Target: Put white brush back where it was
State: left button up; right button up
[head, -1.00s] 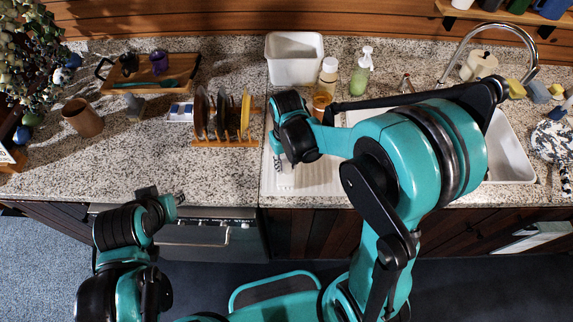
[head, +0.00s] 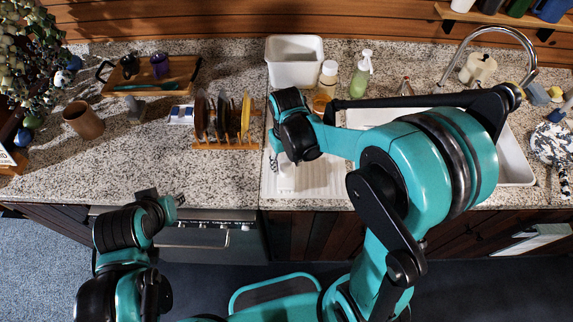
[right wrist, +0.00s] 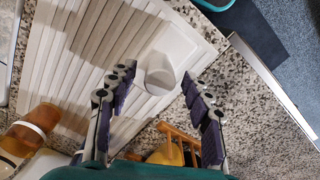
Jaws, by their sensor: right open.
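A white, rounded thing, apparently the white brush, stands on the pale ribbed drainboard (right wrist: 92,50). The white brush (right wrist: 162,76) shows between the fingers of my right gripper (right wrist: 157,79) in the right wrist view. The fingers are spread, with a gap on each side of it.
A wooden dish rack with plates (head: 226,143) stands left of the drainboard. The left front counter is clear.

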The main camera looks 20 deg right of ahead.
notch_tip(320, 180, up, 9)
jog(key=shift+f+p, duration=0.1)
jog(key=shift+p, duration=0.85)
jog(key=s+d+r+m+t, duration=0.1)
jog(key=s+d+r+t, duration=0.1)
jog(key=s, duration=0.3)
jog(key=s+d+r+m+t, duration=0.1)
jog(key=s+d+r+t, duration=0.1)
jog(key=s+t, duration=0.3)
jog(key=shift+d+r, duration=0.3)
jog(key=shift+r, duration=0.2)
